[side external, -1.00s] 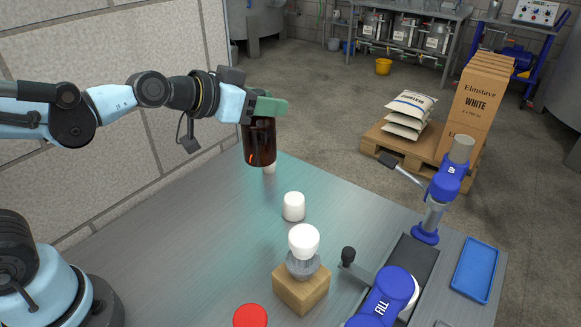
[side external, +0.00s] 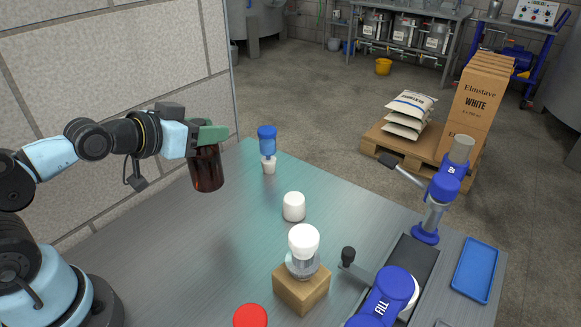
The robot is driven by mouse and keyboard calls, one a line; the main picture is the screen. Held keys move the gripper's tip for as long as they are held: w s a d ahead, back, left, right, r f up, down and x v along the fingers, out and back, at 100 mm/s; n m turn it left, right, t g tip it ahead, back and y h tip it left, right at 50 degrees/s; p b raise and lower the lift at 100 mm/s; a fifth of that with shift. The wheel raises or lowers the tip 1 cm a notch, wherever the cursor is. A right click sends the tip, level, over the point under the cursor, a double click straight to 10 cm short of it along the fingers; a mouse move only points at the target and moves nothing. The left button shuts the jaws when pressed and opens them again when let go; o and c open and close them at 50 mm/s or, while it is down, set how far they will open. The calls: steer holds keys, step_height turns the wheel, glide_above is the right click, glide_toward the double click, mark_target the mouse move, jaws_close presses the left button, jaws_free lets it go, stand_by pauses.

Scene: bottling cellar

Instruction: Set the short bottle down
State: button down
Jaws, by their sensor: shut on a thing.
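The short bottle (side external: 207,172) is dark brown glass and hangs upright from my gripper (side external: 210,135). My gripper has green fingers and is shut on the bottle's upper part, hiding its neck. The bottle is over the left rear part of the grey metal table (side external: 190,260). Its base looks a little above the table top, but the exact gap cannot be told.
A blue-topped item on a white base (side external: 267,148) stands at the table's back. A white cap-like piece (side external: 294,207), a clear bottle with white top (side external: 303,247) on a wooden block (side external: 301,288), and a red disc (side external: 250,316) stand right. Blue bench devices (side external: 390,297) stand farther right.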

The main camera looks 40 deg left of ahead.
step_height(320, 180, up, 5)
steer(key=shift+f, duration=0.1)
steer(key=shift+s+d+f+m+h, duration=0.1)
steer(key=shift+f+m+h, duration=0.35)
steer(key=shift+f, duration=0.75)
steer(key=shift+s+d+f+m+h, duration=0.15)
steer(key=shift+d+f+m+h, duration=0.15)
steer(key=shift+f+m+h, duration=0.15)
steer(key=shift+s+d+f+m+h, duration=0.1)
steer(key=shift+d+f+m+h, duration=0.2)
steer(key=shift+f+h, duration=0.2)
steer(key=s+d+r+m+g+h, duration=0.25)
steer(key=d+m+g+h, duration=0.2)
steer(key=m+g, duration=0.3)
steer(key=s+d+r+m+g+h, duration=0.1)
steer(key=s+d+m+g+h, duration=0.25)
steer(key=m+g+h, duration=0.35)
step_height(320, 180, down, 13)
steer(key=m, duration=0.1)
steer(key=shift+w+d+t+y, duration=0.15)
steer(key=shift+w+t+y, duration=0.1)
steer(key=shift+t+y, duration=0.15)
steer(key=c, duration=0.6)
jaws_free()
